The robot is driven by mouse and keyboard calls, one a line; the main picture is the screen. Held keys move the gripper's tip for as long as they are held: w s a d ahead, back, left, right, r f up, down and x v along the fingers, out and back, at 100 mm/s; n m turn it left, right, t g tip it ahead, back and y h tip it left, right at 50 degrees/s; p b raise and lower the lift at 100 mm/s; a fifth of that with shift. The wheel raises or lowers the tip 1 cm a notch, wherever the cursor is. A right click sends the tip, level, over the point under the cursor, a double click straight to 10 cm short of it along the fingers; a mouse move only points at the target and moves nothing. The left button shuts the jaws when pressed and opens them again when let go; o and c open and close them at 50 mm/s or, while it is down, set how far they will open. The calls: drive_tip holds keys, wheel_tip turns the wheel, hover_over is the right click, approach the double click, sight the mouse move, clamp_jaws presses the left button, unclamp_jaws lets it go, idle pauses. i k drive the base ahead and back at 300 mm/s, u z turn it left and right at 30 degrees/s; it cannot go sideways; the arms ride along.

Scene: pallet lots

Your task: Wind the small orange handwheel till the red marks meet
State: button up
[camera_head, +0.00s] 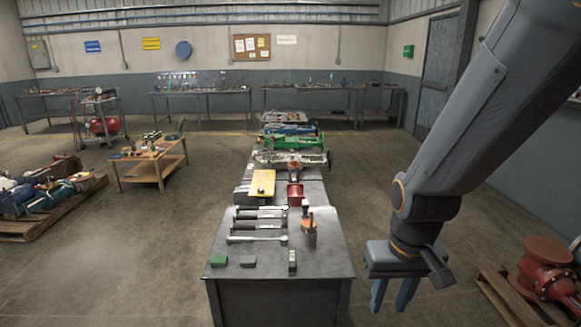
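A small orange round part (309,227) shows at the right side of the long bench, low in front, with an upright stem on it. It may be the orange handwheel, but it is too small to be sure. The red marks cannot be made out. My gripper (393,294) hangs to the right of the bench's front end, fingers pointing down. The two fingers are apart with nothing seen between them. It is clear of the orange part.
The long dark bench (325,270) carries wrenches (257,239), a green block (219,261), a red part (295,194), a yellow board (263,184) and green machinery (290,140). A red valve (548,265) sits on a pallet at right. Floor left of the bench is open.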

sight(293, 162)
drive_tip(key=z, duration=0.6)
drive_tip(key=i, duration=0.95)
drive_tip(key=z, duration=0.6)
drive_tip(key=i, duration=1.05)
drive_tip(key=u, duration=0.7)
drive_tip(key=i, duration=1)
drive_tip(key=u, duration=0.65)
